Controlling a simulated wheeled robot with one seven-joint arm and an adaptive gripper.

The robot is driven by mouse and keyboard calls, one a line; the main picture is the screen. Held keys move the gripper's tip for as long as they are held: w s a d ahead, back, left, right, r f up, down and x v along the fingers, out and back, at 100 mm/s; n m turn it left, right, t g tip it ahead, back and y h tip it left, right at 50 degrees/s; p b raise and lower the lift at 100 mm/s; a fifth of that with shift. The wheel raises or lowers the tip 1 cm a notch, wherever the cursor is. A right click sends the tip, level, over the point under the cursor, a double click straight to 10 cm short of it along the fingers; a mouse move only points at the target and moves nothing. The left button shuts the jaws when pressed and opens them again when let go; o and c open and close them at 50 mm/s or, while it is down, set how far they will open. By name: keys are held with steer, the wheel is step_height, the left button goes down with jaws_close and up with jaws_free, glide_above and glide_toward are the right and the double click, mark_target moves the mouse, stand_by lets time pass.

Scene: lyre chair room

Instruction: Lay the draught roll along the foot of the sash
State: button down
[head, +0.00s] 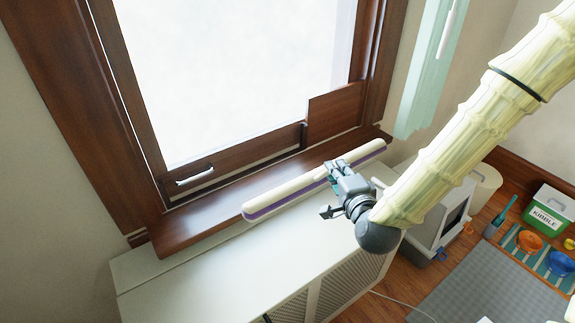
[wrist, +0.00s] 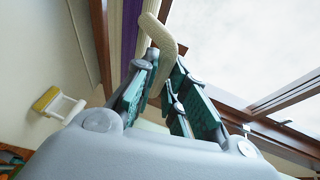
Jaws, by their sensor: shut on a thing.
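The draught roll (head: 285,190) is a long cream roll with a purple strip along its underside. In the head view it spans the front edge of the brown sill (head: 190,222), roughly parallel to the sash (head: 240,151) and apart from it. Whether it touches the sill is unclear. My gripper (head: 334,170) is shut on the roll right of its middle. In the wrist view the roll's cream part (wrist: 158,38) and purple strip (wrist: 131,30) show beyond my gripper (wrist: 162,72). The sash has a metal handle at its lower left and a dark gap below it.
A white cabinet (head: 200,275) with mesh panels stands under the sill. A brown block (head: 335,110) stands at the window's lower right. A pale green curtain (head: 425,80) hangs right of the frame. A kibble box (head: 547,212) and bowls are on the floor at right.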

steer(key=w+a, duration=1.1)
steer(key=w, duration=0.4)
steer(key=shift+f, duration=2.95)
steer(key=shift+w+a+f, duration=0.1)
steer(key=shift+w+f, duration=0.2)
steer(key=shift+f, duration=0.25)
steer(key=c, duration=1.5)
jaws_free()
steer(key=shift+o, duration=0.2)
steer(key=shift+s, duration=0.1)
steer(key=shift+s, duration=0.1)
steer(key=v, duration=1.1)
steer(key=shift+s, duration=0.35)
steer(key=shift+r, duration=0.15)
